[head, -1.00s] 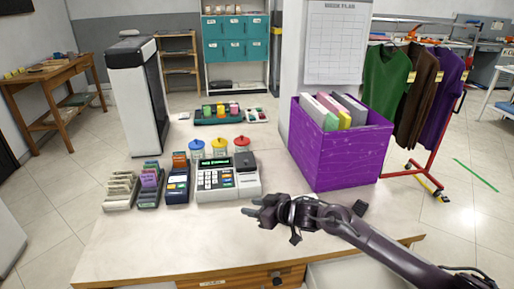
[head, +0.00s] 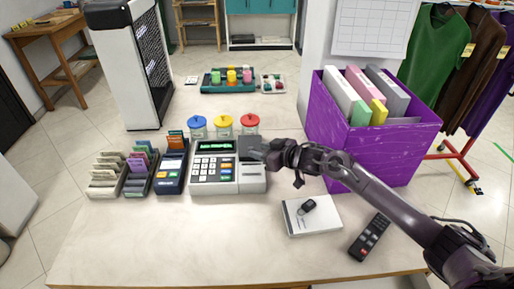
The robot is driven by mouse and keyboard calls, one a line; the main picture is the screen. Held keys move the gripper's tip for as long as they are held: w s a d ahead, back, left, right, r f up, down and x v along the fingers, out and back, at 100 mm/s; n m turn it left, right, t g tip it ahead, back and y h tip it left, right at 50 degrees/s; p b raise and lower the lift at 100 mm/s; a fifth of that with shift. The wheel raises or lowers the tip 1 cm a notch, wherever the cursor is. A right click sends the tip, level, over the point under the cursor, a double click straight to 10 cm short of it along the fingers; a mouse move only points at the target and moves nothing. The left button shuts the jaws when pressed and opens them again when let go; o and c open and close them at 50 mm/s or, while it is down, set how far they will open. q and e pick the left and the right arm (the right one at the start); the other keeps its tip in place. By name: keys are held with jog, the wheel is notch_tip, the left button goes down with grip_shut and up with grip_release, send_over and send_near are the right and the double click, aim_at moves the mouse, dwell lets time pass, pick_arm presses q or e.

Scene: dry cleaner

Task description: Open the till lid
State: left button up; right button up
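The till (head: 212,176) is a pale grey and white register with a lit green display and a keypad, standing mid-table. Its dark lid (head: 249,143) is at the top right of the till and looks closed, lying flat. My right gripper (head: 258,155) comes in from the right, with its fingertips at the front right edge of the lid. I cannot tell whether they touch it, nor how far apart the fingers are. My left gripper is out of view.
A purple box of folders (head: 374,150) stands right of my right gripper. A white notebook with a key fob (head: 312,222) and a black remote (head: 370,237) lie in front. Jars (head: 223,125) stand behind the till; a card terminal (head: 172,172) and card racks stand left.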

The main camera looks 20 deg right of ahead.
aim_at(250, 145)
jog(key=shift+x, duration=1.05)
jog(key=shift+w+f, duration=0.1)
jog(key=shift+w, duration=0.1)
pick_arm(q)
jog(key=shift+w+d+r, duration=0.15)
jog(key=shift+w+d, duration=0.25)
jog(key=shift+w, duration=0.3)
pick_arm(e)
grip_shut()
